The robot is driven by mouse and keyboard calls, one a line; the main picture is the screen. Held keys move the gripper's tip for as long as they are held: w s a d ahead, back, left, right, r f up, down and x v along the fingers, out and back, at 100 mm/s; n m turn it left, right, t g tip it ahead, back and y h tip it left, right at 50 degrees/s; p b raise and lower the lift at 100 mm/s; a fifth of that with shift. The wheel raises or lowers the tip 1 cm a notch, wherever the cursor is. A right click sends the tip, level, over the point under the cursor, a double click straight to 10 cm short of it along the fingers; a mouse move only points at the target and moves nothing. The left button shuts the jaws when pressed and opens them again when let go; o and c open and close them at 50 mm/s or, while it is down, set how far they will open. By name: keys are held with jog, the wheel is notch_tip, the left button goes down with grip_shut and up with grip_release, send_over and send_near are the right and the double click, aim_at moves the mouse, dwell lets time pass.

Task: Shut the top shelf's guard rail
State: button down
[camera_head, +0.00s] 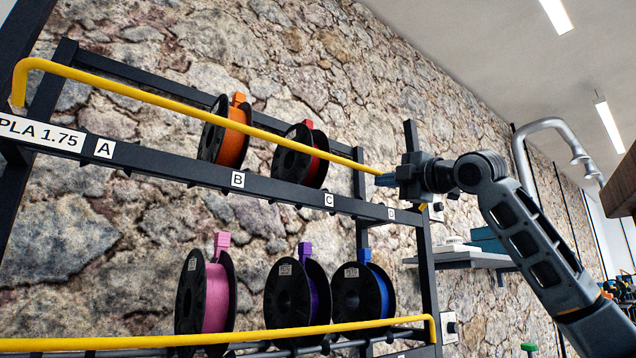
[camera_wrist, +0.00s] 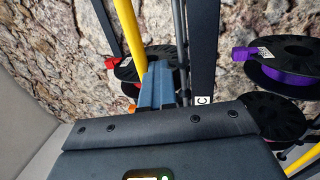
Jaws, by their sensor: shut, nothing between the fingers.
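The top shelf's yellow guard rail (camera_head: 200,106) runs along the front of the top shelf (camera_head: 200,172), above its label strip. Its left end bends down near the post. Its right part goes out of sight behind my gripper, with a small yellow bit below the wrist. My gripper (camera_head: 383,180) is shut and empty at the right part of the rail. In the wrist view the blue-grey fingertips (camera_wrist: 157,76) are together beside the yellow rail (camera_wrist: 129,28). I cannot tell whether they touch it or whether the rail is latched.
An orange spool (camera_head: 231,140) and a red spool (camera_head: 302,157) stand on the top shelf behind the rail. Pink, purple and blue spools stand below, behind a lower yellow rail (camera_head: 300,331). A side shelf (camera_head: 462,260) and a curved grey pipe (camera_head: 545,124) lie to the right.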

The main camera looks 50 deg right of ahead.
jog(key=s+r, duration=0.2)
jog(key=s, duration=0.1)
jog(key=shift+a+r+t, duration=0.1)
jog(key=shift+a+t, duration=0.2)
jog(key=shift+a, duration=0.05)
notch_tip(320, 180, up, 2)
jog(key=shift+s+a+r+p, duration=0.1)
jog(key=shift+p, duration=0.2)
jog(key=shift+w, duration=0.2)
dwell(0.3)
jog(key=x, duration=0.8)
jog(key=shift+w, duration=0.15)
dwell(1.7)
